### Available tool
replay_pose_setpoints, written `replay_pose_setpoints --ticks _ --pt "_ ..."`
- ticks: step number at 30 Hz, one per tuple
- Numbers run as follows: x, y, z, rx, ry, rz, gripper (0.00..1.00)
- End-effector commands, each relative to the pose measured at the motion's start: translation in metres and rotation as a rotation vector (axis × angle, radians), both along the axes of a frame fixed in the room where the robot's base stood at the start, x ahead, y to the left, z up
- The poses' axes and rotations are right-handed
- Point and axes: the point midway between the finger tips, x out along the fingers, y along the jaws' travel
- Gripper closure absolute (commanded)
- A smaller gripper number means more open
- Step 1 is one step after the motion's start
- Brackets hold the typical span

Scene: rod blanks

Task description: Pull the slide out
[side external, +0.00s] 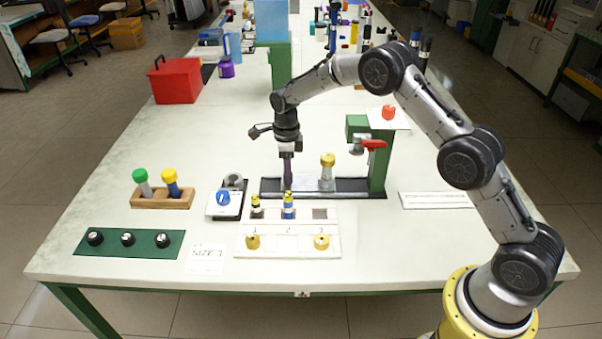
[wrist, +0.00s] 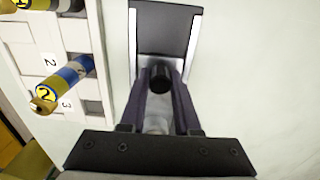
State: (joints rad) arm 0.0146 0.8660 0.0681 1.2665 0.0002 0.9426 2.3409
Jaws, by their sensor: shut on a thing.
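The slide (side external: 308,184) is a pale plate on a dark rail (side external: 352,187), left of the green stand (side external: 377,160). A post with a brass top (side external: 327,173) stands towards its right end. My gripper (side external: 288,186) points straight down at the slide's left part. In the wrist view my gripper (wrist: 161,85) is shut on a small dark knob (wrist: 160,77), with a finger on each side. Dark rail with pale edges (wrist: 165,28) shows bare beyond the knob. The fingers and gripper body hide most of the slide there.
A white rack (side external: 273,213) with two banded rod blanks stands close in front of the rail; one blank (wrist: 62,83) is near my gripper in the wrist view. A red lever (side external: 373,144) is on the green stand. A blue-knobbed device (side external: 223,198) stands left of the rail.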

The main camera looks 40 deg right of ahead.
Motion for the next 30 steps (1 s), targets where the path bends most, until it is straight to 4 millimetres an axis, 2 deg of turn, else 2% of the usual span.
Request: replay_pose_setpoints --ticks 9,23,24,29,30 --pt "0.025 0.024 0.001 0.000 -0.007 0.001 1.00" --pt "0.032 0.031 0.002 0.004 -0.012 0.000 1.00" --pt "0.032 0.031 0.002 0.004 -0.013 0.000 0.68" --pt "0.031 0.031 0.001 0.002 -0.009 0.000 0.39" --pt "0.030 0.030 0.001 0.002 -0.008 0.000 0.39"
